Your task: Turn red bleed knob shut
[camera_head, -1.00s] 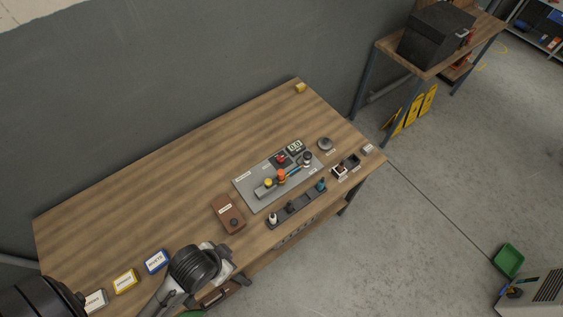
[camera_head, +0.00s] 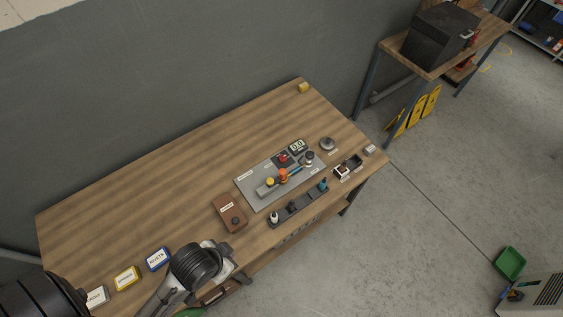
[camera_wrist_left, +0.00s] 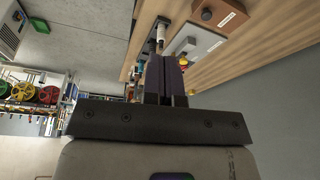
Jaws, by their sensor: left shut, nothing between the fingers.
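A grey panel (camera_head: 249,188) lies on the wooden bench. A red knob (camera_head: 283,157) sits on a dark block at its back edge. An orange-red knob (camera_head: 283,174) and a yellow knob (camera_head: 270,182) stand along a fitting on the panel; I cannot tell which red one is the bleed knob or how far it is turned. My left gripper (camera_head: 241,277) is at the bench's front edge, well short of the panel. In the left wrist view its fingers (camera_wrist_left: 166,78) are together and empty, with the panel (camera_wrist_left: 192,42) beyond. My right gripper is not in view.
A brown box (camera_head: 229,214) with a dark knob lies between my left gripper and the panel. A dark tool rack (camera_head: 297,206) runs along the front edge. The back of the bench is mostly clear.

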